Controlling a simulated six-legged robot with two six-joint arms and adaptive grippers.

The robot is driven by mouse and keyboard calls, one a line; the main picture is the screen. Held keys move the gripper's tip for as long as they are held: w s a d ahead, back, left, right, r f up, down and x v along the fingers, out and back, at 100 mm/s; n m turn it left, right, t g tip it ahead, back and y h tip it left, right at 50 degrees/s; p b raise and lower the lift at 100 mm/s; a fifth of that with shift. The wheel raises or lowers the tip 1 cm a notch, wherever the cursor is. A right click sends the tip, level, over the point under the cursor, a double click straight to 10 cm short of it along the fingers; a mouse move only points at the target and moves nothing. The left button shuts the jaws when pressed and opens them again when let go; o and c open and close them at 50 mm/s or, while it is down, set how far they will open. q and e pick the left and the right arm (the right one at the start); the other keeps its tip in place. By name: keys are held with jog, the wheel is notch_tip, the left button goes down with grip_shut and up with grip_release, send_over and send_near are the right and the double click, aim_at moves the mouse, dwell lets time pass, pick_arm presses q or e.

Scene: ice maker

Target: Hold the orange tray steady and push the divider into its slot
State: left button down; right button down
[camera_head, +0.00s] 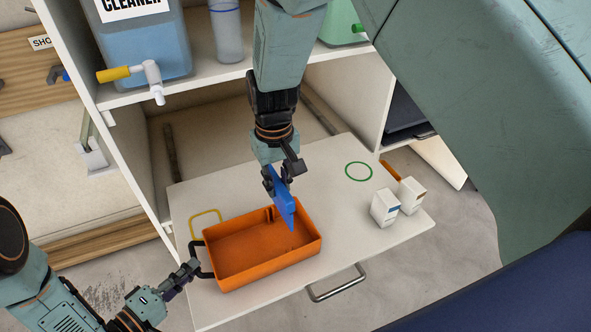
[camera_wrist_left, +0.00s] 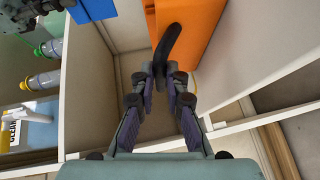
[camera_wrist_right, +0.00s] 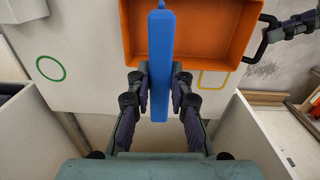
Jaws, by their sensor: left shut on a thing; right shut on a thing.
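The orange tray (camera_head: 258,276) sits on the white pull-out board, with its black handle at the left end. My left gripper (camera_head: 192,268) is shut on the black handle (camera_wrist_left: 172,42), seen up close in the left wrist view. My right gripper (camera_head: 277,183) is shut on the blue divider (camera_head: 284,208), a flat plate held over the tray's far side. In the right wrist view the divider (camera_wrist_right: 160,60) is seen edge-on between the fingers, overlapping the orange tray (camera_wrist_right: 222,25). The divider's lower edge against the slot is not clear.
The white board (camera_head: 345,225) carries a yellow outline (camera_head: 205,213), a green ring (camera_head: 358,171) and two small white boxes (camera_head: 385,207) at the right. A metal handle (camera_head: 337,284) is on its front edge. Cabinet walls and a shelf with a blue cleaner container (camera_head: 145,45) stand behind.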

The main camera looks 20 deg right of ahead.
aim_at(278, 204)
jog(key=shift+s+a+f, duration=0.2)
jog(key=shift+s, duration=0.05)
jog(key=shift+f, duration=3.05)
jog(key=shift+f, duration=3.05)
jog(key=c, duration=1.1)
grip_release()
jog(key=shift+c, duration=0.2)
jog(key=shift+r, duration=0.1)
notch_tip(278, 204, up, 12)
jog(key=shift+f, duration=0.1)
jog(key=shift+r, duration=3.6)
